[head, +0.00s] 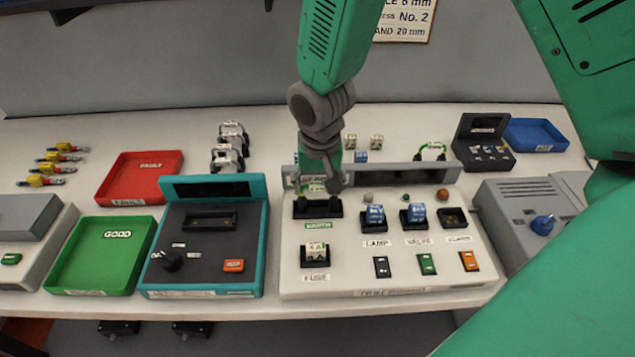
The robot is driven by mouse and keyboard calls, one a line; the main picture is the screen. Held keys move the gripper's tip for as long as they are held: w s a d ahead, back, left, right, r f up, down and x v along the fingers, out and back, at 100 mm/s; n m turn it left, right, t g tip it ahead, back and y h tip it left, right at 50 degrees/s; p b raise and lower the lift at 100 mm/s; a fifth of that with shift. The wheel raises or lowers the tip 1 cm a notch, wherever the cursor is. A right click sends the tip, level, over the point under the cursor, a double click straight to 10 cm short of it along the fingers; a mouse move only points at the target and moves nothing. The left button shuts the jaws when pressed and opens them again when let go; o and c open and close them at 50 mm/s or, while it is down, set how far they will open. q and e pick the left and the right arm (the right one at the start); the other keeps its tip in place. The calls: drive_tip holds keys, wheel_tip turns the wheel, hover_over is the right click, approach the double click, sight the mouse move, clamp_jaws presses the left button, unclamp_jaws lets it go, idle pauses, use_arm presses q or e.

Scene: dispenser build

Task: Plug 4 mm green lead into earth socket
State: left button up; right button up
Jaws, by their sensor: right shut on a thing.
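A green lead (433,147) arches up at the back of the white panel (370,280), right of the middle, with dark ends low behind the grey rear rail. My right gripper (322,187) points down over the panel's back left, above a black holder (318,208) with a green label. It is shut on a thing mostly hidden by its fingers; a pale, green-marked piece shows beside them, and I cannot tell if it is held. The lead is apart from this gripper, to its right. No socket is legible as earth. My left gripper is not in view.
Blue blocks sit at LAMP (375,217) and VALVE (414,215), and a fuse block (317,252) at front left. A teal-edged tester (205,250), red tray (140,178) and green tray (100,257) stand left. A grey unit (520,225) stands close right.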

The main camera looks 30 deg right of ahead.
idle(0.4)
drive_tip(key=o, duration=1.7)
drive_tip(key=shift+r, duration=0.1)
wheel_tip(320, 180, up, 7)
drive_tip(key=p, duration=0.7)
drive_tip(key=shift+f, duration=0.2)
